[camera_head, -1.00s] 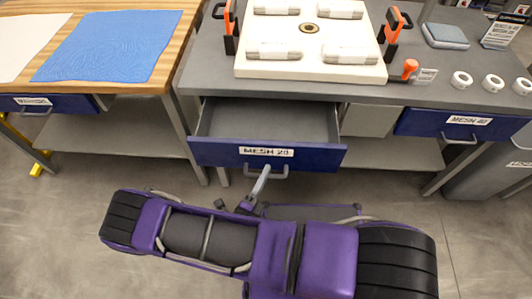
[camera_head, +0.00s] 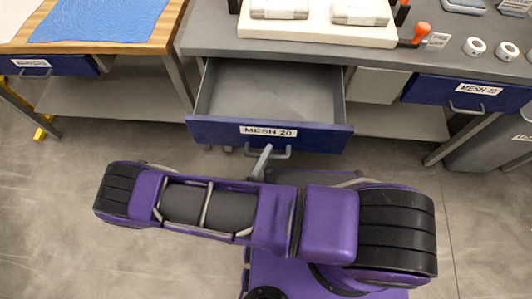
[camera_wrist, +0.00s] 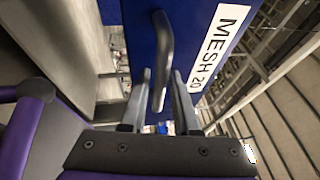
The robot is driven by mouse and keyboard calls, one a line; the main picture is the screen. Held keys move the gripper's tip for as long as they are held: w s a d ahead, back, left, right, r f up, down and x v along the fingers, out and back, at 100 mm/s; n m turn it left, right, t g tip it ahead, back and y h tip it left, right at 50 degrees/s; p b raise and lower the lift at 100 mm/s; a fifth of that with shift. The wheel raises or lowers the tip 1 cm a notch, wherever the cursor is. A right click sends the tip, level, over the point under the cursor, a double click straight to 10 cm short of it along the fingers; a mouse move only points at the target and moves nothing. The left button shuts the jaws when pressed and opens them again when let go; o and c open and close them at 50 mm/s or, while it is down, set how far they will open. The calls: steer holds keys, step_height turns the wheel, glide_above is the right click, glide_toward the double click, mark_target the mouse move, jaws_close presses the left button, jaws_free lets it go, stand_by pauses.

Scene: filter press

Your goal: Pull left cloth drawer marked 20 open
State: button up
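The blue drawer marked MESH 20 (camera_head: 225,131) is pulled out from under the grey bench, and its grey inside looks empty. Its label also shows on the blue front in the wrist view (camera_wrist: 232,22). Its grey bar handle (camera_wrist: 163,50) lies between the two fingers of my gripper (camera_wrist: 162,85). In the head view my gripper (camera_head: 262,161) reaches the handle from the front, and my purple arm hides the floor below.
Another blue drawer (camera_head: 415,93) at the right is shut; its label number is unclear. A shut blue drawer (camera_head: 70,66) is under the wooden table at left. A grey bin (camera_head: 485,150) stands at right. Floor in front is clear.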

steer(key=b+v, duration=0.1)
steer(key=v, duration=1.6)
steer(key=shift+s, duration=0.2)
steer(key=shift+a, duration=0.1)
